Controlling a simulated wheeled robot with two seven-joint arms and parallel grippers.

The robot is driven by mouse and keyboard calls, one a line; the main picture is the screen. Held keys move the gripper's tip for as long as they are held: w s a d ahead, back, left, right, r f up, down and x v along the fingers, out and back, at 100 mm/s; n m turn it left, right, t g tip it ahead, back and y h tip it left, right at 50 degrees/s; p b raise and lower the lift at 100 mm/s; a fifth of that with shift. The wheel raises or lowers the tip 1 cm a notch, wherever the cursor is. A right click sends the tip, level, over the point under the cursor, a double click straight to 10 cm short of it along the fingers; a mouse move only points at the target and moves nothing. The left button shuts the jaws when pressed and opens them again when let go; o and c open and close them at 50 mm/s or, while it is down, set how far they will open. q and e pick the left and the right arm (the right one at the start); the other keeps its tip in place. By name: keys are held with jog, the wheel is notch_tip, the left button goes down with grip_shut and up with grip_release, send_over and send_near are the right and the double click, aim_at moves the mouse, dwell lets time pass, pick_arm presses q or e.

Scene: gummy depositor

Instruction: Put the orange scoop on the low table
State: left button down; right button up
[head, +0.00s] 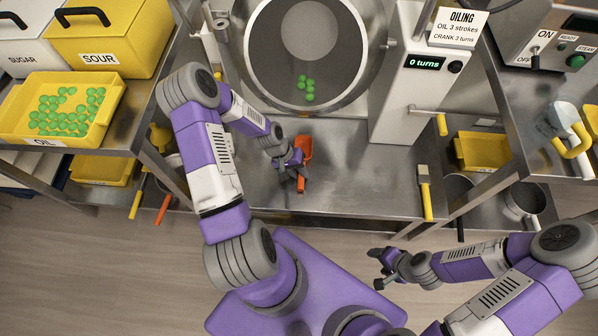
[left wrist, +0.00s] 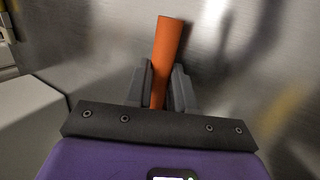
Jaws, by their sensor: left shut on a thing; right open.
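The orange scoop (head: 304,149) is in my left gripper (head: 294,170), over the steel surface in front of the drum. In the left wrist view the left gripper (left wrist: 165,88) is shut on the scoop's round orange handle (left wrist: 167,50), with a dark finger on each side. The low table (head: 355,180) is the steel surface below the drum. I cannot tell whether the scoop touches it. My right gripper (head: 380,268) is open and empty over the floor, in front of the table.
The drum (head: 310,55) with several green gummies stands behind. The oiling machine (head: 405,90) with its crank is to the right. A yellow-handled brush (head: 425,190) lies at the table's right. A yellow tray of gummies (head: 60,110) is at left. The table's middle right is clear.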

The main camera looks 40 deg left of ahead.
pick_arm(q)
jog(key=c, duration=1.2)
grip_release()
jog(key=shift+c, duration=0.2)
jog(key=p+v, duration=0.5)
jog(key=v, duration=0.7)
